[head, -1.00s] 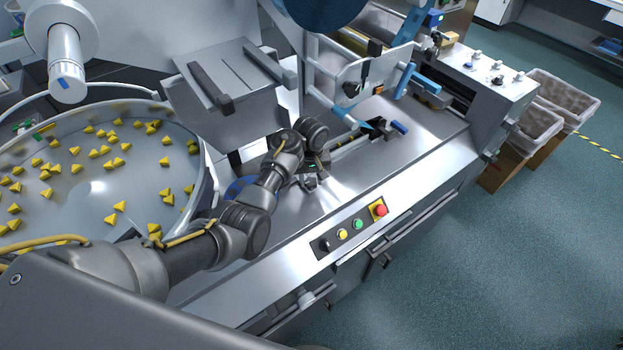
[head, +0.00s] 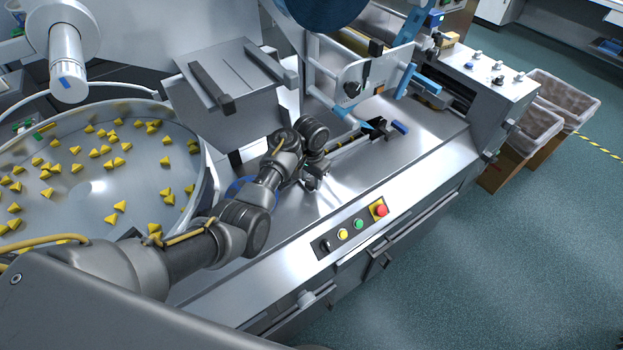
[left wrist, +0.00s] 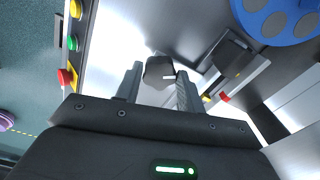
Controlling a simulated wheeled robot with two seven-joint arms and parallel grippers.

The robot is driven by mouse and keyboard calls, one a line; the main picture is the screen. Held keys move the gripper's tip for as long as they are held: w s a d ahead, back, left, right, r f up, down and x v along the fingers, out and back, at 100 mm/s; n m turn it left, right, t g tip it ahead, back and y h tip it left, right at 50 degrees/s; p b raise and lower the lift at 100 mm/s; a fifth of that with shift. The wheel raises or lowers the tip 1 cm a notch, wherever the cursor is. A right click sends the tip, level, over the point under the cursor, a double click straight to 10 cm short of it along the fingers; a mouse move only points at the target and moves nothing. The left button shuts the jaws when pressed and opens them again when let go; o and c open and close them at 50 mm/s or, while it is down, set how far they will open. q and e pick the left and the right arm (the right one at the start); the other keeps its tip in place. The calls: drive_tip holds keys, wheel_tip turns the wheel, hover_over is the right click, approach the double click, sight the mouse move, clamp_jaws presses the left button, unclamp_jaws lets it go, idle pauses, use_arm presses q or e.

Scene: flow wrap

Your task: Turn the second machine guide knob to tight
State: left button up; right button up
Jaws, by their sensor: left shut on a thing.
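A dark guide knob (left wrist: 158,70) with a short white pointer mark shows in the left wrist view, above the bright metal deck. My left gripper (left wrist: 159,84) has one finger on each side of it and is shut on it. In the head view my left gripper (head: 314,178) is low over the machine deck, beside the guide rail, and the wrist and fingers hide the knob there. I cannot read any tight or loose marking. My right gripper is not in view.
A panel with a red button (head: 380,210), green and yellow buttons lies on the deck's front. A bowl (head: 90,205) of yellow pieces is at left. A metal box (head: 232,90) and film frame (head: 365,75) stand behind my wrist. The front deck is clear.

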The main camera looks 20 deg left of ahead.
use_arm(q)
drive_tip(key=m, duration=0.6)
drive_tip(key=shift+s+d+f, duration=0.1)
drive_tip(key=shift+s+f, duration=0.05)
drive_tip(key=shift+f, duration=0.2)
idle(0.4)
drive_tip(key=o, duration=1)
drive_tip(key=shift+d, duration=0.1)
drive_tip(key=shift+c, duration=0.2)
drive_tip(key=shift+w+r, duration=0.15)
drive_tip(key=shift+w, duration=0.05)
